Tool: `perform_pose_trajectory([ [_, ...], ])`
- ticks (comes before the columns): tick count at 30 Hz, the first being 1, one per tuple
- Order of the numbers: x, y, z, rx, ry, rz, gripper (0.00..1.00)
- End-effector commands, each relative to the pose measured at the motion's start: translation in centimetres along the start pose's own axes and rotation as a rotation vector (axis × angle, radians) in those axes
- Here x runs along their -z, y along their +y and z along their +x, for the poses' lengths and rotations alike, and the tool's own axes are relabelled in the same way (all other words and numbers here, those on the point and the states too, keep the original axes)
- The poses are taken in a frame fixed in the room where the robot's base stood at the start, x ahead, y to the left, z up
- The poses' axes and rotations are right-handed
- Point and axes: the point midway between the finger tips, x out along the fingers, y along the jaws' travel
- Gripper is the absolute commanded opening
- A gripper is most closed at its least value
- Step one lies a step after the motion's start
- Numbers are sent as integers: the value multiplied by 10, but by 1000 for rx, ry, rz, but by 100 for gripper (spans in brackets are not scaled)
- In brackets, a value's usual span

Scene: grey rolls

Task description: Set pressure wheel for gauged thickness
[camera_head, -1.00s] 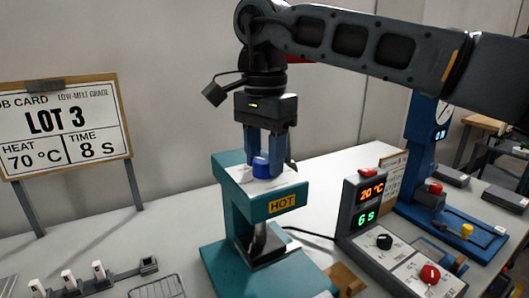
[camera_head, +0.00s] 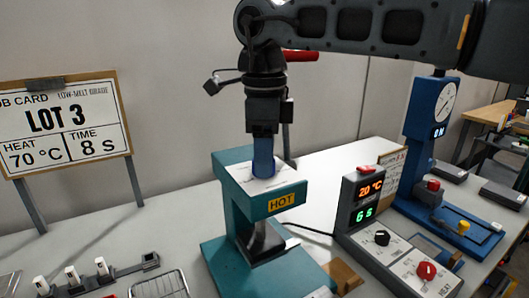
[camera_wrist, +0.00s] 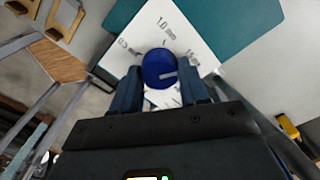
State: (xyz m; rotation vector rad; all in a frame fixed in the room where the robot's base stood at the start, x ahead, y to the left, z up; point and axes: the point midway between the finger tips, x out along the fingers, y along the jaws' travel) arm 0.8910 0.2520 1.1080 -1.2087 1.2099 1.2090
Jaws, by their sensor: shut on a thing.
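The pressure wheel is a round blue knob on the white top plate of the teal press (camera_head: 232,200). In the wrist view the wheel (camera_wrist: 158,66) sits between my two fingers. It bears a short white mark on its lower right part, pointing roughly right. The plate around it has labels 0.5 mm, 1.0 mm and 1.5 mm; which one the mark meets is unclear. My gripper (camera_head: 263,158) points straight down and is shut on the wheel, seen edge-on in the head view, hiding most of it. The blue gauge stand (camera_head: 425,120) with a dial stands at right; its reading is too small.
A control box (camera_head: 365,205) shows 20 °C and 6 s, with a black and a red knob. A job card (camera_head: 65,125) reads LOT 3, 70 °C, 8 s. White-tagged pieces (camera_head: 72,275) stand in a rack front left. The press front reads HOT.

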Motion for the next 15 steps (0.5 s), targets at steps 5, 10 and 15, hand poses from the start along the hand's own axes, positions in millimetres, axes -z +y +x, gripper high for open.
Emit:
perform_pose_trajectory([
  [5, 0, 0, -1, 2, 0, 166, 14],
  [10, 1, 0, -1, 3, 1, 328, 14],
  [15, 0, 0, -1, 3, -1, 490, 14],
])
